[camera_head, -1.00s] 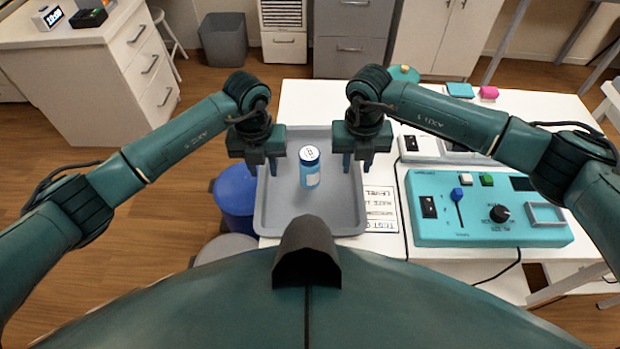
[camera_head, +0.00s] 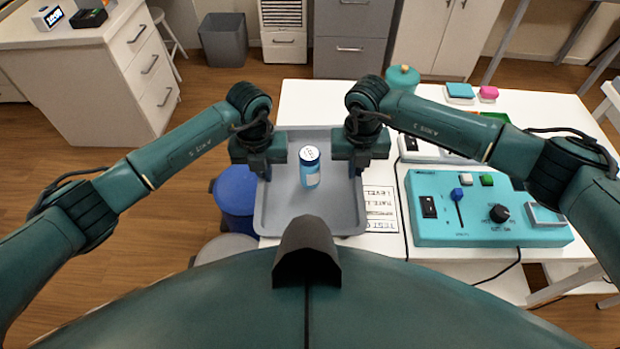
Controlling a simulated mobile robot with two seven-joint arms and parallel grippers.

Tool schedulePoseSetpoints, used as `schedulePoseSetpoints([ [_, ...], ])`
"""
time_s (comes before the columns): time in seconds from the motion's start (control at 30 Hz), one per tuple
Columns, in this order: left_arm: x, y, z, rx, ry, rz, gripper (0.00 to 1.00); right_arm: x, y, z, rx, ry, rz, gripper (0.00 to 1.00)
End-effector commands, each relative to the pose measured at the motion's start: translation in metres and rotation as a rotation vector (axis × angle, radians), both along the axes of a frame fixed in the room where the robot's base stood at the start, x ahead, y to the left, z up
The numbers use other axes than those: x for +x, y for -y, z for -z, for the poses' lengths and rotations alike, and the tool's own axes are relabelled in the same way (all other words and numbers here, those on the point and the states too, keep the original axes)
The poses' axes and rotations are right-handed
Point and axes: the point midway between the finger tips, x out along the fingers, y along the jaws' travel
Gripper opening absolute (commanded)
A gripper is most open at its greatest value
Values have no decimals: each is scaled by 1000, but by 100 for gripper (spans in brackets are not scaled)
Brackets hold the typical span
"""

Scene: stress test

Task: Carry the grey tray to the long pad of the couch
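The grey tray (camera_head: 285,215) lies on the white table, near its left edge. The tray appears to rest on the table. The couch and its long pad are not in view.
A teal control box (camera_head: 460,230) and a printed sheet (camera_head: 380,208) lie right of the tray. A teal round container (camera_head: 402,78) stands behind. A blue bin (camera_head: 236,195) is on the floor left of the table. Open wooden floor (camera_head: 130,250) lies further left.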

Motion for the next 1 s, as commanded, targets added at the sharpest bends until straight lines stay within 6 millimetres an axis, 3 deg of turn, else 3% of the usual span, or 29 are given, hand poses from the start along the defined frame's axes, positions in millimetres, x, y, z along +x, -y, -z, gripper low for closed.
schedulePoseSetpoints([
  [0.57, 1, 0, -3, -1, 2, 0, 0, 1, 0, -3, 1, 2, 0, 0],
  [1.0, 0, 0, -41, -1, 1, 0, 0, 0, 0, -41, 1, 1, 0, 0],
])
